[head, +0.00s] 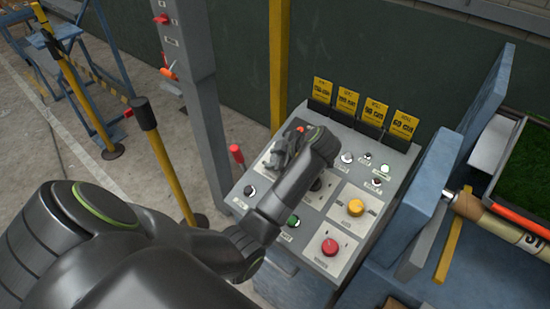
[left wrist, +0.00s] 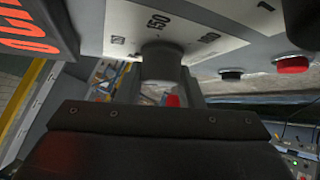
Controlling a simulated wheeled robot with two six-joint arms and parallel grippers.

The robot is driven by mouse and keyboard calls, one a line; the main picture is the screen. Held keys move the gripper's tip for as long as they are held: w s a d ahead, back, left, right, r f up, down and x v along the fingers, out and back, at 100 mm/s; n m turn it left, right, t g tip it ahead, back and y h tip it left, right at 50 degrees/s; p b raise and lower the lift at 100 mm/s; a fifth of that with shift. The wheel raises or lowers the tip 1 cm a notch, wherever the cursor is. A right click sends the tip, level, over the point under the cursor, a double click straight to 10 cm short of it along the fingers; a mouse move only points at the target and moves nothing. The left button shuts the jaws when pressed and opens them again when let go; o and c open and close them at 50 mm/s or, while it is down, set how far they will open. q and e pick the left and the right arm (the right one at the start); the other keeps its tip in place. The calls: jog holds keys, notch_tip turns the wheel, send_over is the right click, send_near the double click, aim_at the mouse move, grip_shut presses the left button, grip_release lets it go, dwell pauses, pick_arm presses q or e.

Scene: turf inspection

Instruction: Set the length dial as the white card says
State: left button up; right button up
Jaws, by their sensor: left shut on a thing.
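My left gripper (head: 284,152) reaches over the sloped grey console (head: 236,201) and is shut on the length dial. The dial is hidden behind the gripper and wrist in the head view. In the left wrist view the dial (left wrist: 160,64) is a dark round knob on a pale plate (left wrist: 185,12). The number 150 is printed near it, with smaller marks on both sides; its exact pointer setting cannot be told. I cannot make out a white card in either view. My right gripper is not in view.
Yellow cards (head: 347,100) stand in black holders along the console's back edge. A yellow button (head: 355,207) and a red button (head: 329,247) sit on its front right. A grey post (head: 196,90) rises to the left; blue machinery with a roller (head: 500,222) stands at right.

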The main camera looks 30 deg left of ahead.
pick_arm(q)
jog(key=n+g+p, duration=0.1)
jog(key=n+g+h+p, duration=0.1)
jog(key=p, duration=0.1)
jog(key=shift+r+n, duration=0.25)
jog(key=shift+n, duration=0.15)
jog(key=shift+f+n+g+h+p, duration=0.1)
jog(key=shift+n+g+h+p, duration=0.35)
jog(key=shift+p, duration=0.5)
jog(key=shift+f+n, duration=0.15)
jog(key=shift+n, duration=0.1)
jog(key=shift+d, duration=0.1)
jog(key=o, duration=1)
jog(key=shift+c, duration=0.2)
